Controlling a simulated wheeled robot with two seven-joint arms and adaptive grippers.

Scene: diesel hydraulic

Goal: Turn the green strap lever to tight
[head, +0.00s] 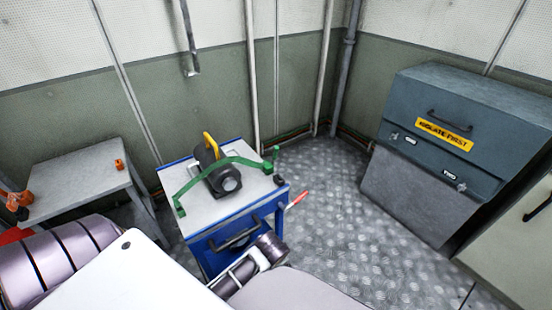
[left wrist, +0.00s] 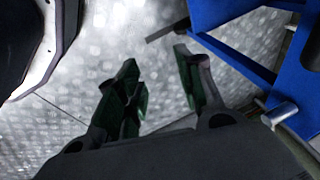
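The green strap (head: 222,168) runs over a black device with a yellow handle (head: 210,145) on a blue cart (head: 225,208). The strap's green lever (head: 272,160) stands near the cart top's right edge. My left gripper (left wrist: 157,58) shows in the left wrist view. Its two green-padded fingers are spread with nothing between them, above the patterned metal floor and beside blue cart framework (left wrist: 235,50). The green strap and lever are not visible in that view. My left fingertips cannot be made out in the head view. My right gripper is in neither view.
A red-handled part (head: 297,199) sticks out at the cart's right corner. A grey bench (head: 85,180) with small orange items stands left. A large grey box (head: 455,125) labelled "ISOLATE FIRST" stands right. Pipes line the back wall. Metal floor (head: 325,215) is clear right of the cart.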

